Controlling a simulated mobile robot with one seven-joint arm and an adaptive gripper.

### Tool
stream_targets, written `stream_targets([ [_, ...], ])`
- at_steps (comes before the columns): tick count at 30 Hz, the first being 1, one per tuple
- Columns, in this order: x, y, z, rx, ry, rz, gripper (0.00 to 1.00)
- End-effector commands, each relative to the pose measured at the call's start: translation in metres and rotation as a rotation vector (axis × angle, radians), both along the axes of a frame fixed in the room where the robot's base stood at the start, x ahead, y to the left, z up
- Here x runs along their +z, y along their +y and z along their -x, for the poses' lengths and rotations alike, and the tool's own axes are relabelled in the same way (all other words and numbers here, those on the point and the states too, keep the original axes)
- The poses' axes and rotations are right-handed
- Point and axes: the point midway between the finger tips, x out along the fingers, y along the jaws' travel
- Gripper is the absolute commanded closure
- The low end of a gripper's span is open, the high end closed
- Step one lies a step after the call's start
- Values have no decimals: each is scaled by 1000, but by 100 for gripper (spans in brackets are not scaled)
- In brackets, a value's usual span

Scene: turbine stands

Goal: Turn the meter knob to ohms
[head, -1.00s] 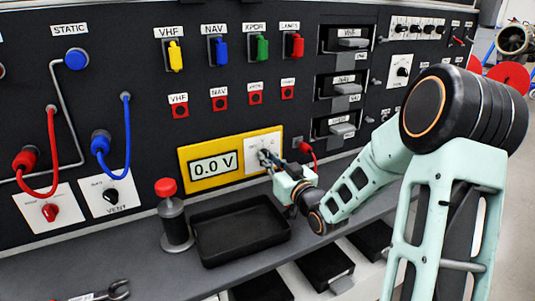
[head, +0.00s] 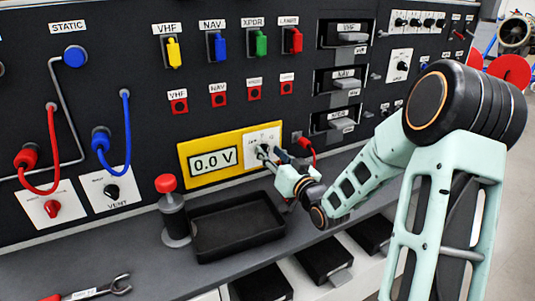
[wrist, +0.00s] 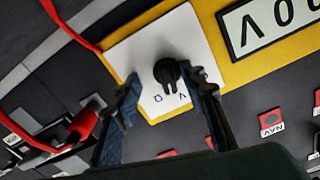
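The yellow meter (head: 186,157) is set in the dark panel, and its display reads 0.0 V. Its black knob (wrist: 168,72) sits on a white dial plate (wrist: 141,52) with small letters around it. In the wrist view the knob's pointer aims down and slightly right, near the V mark. My gripper (wrist: 160,88) is open, with its two fingers apart on either side of the knob in the picture. I cannot tell whether a finger touches the knob. In the head view my gripper (head: 273,157) is in front of the dial plate and partly hides it.
A black tray (head: 238,250) and a red-topped post (head: 174,222) stand on the ledge left of my gripper. A red cable (head: 308,148) plugs in just right of the meter. A wrench (head: 105,290) lies at lower left.

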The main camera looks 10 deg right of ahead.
Motion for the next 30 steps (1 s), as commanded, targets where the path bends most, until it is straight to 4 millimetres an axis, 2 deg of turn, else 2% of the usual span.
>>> stream_targets([
  [1, 1, 11, 1, 20, 0, -10, 59],
  [9, 1, 12, 3, 21, 0, -9, 59],
  [30, 1, -10, 48, 11, -1, -3, 59],
])
